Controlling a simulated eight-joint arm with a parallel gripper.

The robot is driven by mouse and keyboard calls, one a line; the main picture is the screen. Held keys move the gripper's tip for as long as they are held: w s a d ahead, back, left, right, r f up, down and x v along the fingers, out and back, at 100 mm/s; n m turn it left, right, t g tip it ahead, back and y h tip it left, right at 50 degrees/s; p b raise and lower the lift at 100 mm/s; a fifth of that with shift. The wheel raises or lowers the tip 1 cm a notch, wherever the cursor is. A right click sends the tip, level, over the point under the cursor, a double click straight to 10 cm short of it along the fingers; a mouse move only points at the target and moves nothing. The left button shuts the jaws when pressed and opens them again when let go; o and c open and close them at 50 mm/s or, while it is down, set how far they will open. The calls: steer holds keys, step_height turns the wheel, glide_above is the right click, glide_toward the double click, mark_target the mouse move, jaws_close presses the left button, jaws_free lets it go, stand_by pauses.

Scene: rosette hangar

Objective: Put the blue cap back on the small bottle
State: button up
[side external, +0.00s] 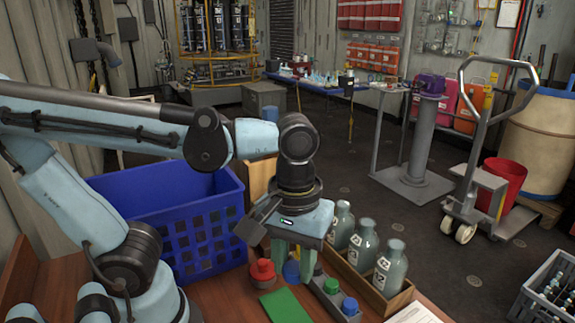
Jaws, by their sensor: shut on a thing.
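My gripper (293,267) points down over the wooden table, its two pale green fingers closed around a blue piece (291,272), which looks like the blue cap. The fingers partly hide it, and I cannot tell whether it touches anything below.
A red object (262,273) stands close left of my gripper, with a green pad (286,304) in front. A wooden crate (398,301) with three grey bottles (363,246) stands close on the right. A blue basket (190,240) is behind left. White paper (418,314) lies front right.

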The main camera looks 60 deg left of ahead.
steer(key=w+a+r+n, duration=0.1)
steer(key=w+a+n, duration=0.1)
steer(key=a, duration=0.6)
steer(key=w+a+r+n, duration=0.2)
steer(key=w+a, duration=0.2)
steer(key=a, duration=0.4)
steer(key=w+a+r+n, duration=0.2)
steer(key=w+a+n, duration=0.1)
steer(key=a, duration=0.5)
steer(key=shift+a, duration=0.2)
steer(key=shift+f, duration=2.95)
steer(key=shift+f, duration=0.2)
steer(key=o, duration=1.6)
steer(key=shift+o, duration=0.2)
steer(key=shift+r, duration=0.1)
step_height(320, 180, up, 7)
